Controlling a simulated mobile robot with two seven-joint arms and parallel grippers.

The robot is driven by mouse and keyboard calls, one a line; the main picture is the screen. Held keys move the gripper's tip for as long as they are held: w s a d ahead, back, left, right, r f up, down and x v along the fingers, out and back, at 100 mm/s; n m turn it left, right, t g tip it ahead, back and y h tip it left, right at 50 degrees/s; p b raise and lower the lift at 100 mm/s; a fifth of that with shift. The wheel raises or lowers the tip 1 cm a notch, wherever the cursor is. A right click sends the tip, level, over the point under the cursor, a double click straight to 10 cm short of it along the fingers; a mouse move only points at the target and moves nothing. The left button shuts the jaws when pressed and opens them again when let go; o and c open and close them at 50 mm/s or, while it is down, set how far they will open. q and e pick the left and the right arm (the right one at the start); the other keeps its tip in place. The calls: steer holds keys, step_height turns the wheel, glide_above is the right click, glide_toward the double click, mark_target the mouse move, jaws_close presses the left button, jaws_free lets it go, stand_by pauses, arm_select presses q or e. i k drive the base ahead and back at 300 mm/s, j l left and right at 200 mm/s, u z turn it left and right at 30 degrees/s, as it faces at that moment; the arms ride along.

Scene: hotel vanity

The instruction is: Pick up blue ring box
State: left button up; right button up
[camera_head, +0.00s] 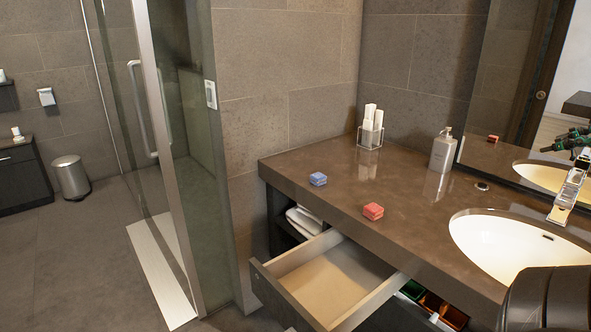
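The blue ring box (318,179) is a small closed box on the brown vanity counter (330,155), near its front left edge. A similar red box (373,211) sits to its right and nearer to me, also close to the front edge. Nothing touches the blue box. Neither of my grippers shows directly in the head view. A dark rounded part, probably of my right arm, fills the lower right corner.
An open drawer (290,258), empty where I see inside, juts out below the boxes. Coloured compartments (432,303) show beside it. A clear holder (370,137), a soap dispenser (442,152), a sink (500,250) and a faucet (570,190) occupy the counter. Glass shower door stands left.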

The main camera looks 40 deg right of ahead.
mark_target(318, 179)
steer(key=i, duration=1.4)
steer(key=i+z, duration=0.2)
steer(key=i, duration=0.35)
steer(key=i+j+z, duration=0.15)
steer(key=i, duration=0.4)
